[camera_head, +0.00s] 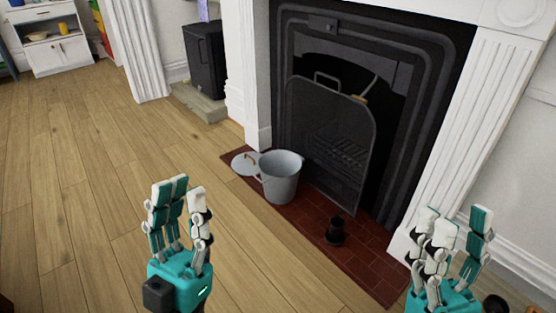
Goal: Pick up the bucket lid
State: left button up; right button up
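The bucket stands upright and uncovered. My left gripper (180,195) is open and empty, pointing up, in front of the bucket and lid and apart from both. My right gripper (454,226) is open and empty at the lower right, well away from the lid.
A black fire screen (331,130) stands at the fireplace behind the bucket. A small dark pot (335,231) stands on the hearth tiles (360,262). The white fireplace column (240,70) rises behind the lid. The wooden floor (90,190) on the left is clear.

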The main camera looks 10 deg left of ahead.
aim_at(244, 163)
jog(key=i+j+z, duration=0.2)
jog(key=i+j, duration=0.2)
jog(key=i+j+z, duration=0.2)
jog(key=i+j, duration=0.25)
jog(key=i+j+z, duration=0.2)
jog(key=i+j, duration=0.15)
jog(key=j, duration=0.2)
jog(key=i+j, duration=0.3)
jog(key=j, duration=0.15)
jog(key=i+j, duration=0.3)
jog(key=j, duration=0.15)
jog(key=i+j, duration=0.3)
jog(key=j, duration=0.15)
jog(key=i+j, duration=0.3)
jog(key=j, duration=0.15)
jog(key=z, duration=0.05)
